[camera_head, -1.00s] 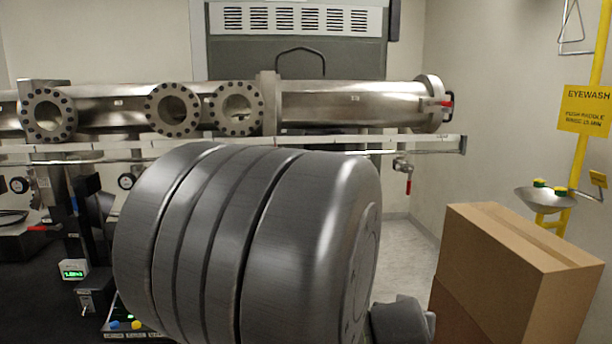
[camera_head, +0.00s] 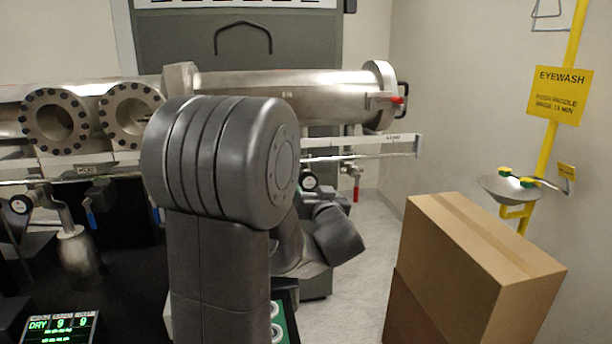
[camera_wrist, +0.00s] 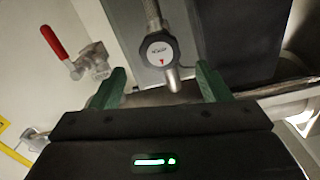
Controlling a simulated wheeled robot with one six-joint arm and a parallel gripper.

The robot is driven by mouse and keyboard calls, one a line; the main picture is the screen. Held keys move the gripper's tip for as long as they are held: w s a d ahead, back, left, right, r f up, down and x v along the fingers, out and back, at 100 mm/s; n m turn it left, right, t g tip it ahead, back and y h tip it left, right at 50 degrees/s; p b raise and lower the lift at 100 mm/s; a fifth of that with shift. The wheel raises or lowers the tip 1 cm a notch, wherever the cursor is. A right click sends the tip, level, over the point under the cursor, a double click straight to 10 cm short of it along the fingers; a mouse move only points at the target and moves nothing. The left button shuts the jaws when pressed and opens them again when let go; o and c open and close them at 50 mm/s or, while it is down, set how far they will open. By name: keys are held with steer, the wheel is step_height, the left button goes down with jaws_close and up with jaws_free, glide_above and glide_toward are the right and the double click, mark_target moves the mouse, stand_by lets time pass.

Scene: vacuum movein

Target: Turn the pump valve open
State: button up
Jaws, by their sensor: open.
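A valve with a red lever (camera_wrist: 56,42) is at the upper left of the wrist view, on a silver body. In the head view, a red-handled valve (camera_head: 355,184) hangs below the rail, its handle pointing down. A round dial with a white face and red mark (camera_wrist: 161,52) sits on a pipe in the wrist view. My gripper (camera_wrist: 160,82) is open, its green fingers spread on either side below the dial, with nothing held. The red lever is outside the left finger. My gripper is hidden behind my arm in the head view. No label marks the pump valve.
A large steel pipe (camera_head: 290,85) with flanges runs across the back, above a white rail (camera_head: 390,148). Blue-handled valves (camera_head: 92,215) are at left. A cardboard box (camera_head: 460,270) stands right, near the yellow eyewash (camera_head: 510,188). Floor shows between box and bench.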

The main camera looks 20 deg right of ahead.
mark_target(310, 182)
steer(key=p+x, duration=0.2)
steer(key=x, duration=0.6)
steer(key=shift+w, duration=0.2)
steer(key=c, duration=1)
